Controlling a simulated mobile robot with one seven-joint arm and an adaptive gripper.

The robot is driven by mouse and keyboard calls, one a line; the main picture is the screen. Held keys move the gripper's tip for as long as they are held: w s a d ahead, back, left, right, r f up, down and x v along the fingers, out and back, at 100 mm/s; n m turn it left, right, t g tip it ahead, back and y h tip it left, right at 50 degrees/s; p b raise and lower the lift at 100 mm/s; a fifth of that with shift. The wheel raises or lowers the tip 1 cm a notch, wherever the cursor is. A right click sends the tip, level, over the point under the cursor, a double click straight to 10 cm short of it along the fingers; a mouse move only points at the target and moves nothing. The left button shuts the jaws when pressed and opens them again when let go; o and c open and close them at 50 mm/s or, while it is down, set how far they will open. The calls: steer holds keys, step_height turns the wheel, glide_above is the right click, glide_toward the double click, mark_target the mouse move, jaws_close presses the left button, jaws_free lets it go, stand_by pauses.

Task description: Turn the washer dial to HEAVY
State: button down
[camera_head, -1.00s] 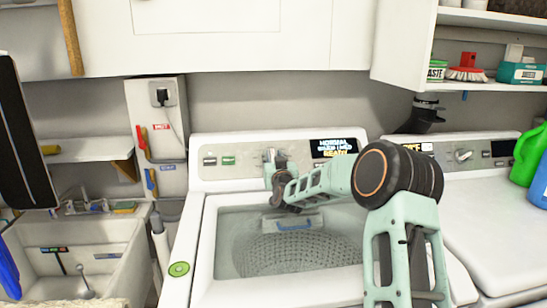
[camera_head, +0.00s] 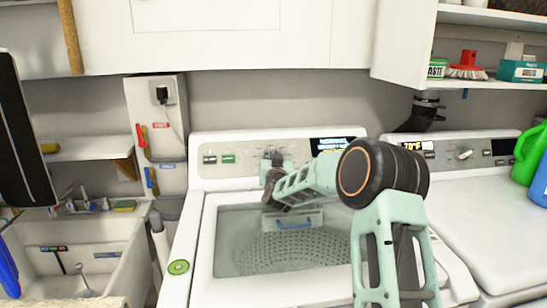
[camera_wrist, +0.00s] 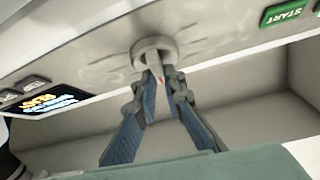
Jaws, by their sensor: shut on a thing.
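The washer (camera_head: 200,245) stands in the middle of the head view, with a control panel along its back. Its round grey dial (camera_wrist: 157,45) shows at the top middle of the wrist view, with a small red mark near its grip. My gripper (camera_wrist: 159,72) is shut on the dial, its two blue-padded fingers on either side. In the head view my gripper (camera_head: 272,158) is at the panel and hides most of the dial. The washer's display (camera_head: 338,144) is partly covered by my arm; it also shows tilted in the wrist view (camera_wrist: 48,103), too blurred to read.
A green START button (camera_wrist: 284,13) is on the panel. A dryer (camera_head: 475,205) stands at right with green and blue bottles. A sink (camera_head: 85,250) is at left, and cabinets hang above.

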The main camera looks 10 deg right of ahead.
steer(key=m+h, duration=0.1)
steer(key=m+g+h+p, duration=0.1)
steer(key=m, duration=0.1)
steer(key=m+h, duration=0.1)
steer(key=m, duration=0.1)
steer(key=shift+a+r+p, duration=0.2)
steer(key=shift+a+p, duration=0.05)
steer(key=shift+p, duration=0.1)
steer(key=shift+d+m+g+h+p, duration=0.1)
steer(key=shift+m+g+h+p, duration=0.95)
steer(key=shift+m, duration=0.65)
steer(key=shift+f+h, duration=0.1)
steer(key=shift+h, duration=0.15)
steer(key=c, duration=2)
jaws_free()
steer(key=v, duration=1.2)
steer(key=shift+f, duration=0.1)
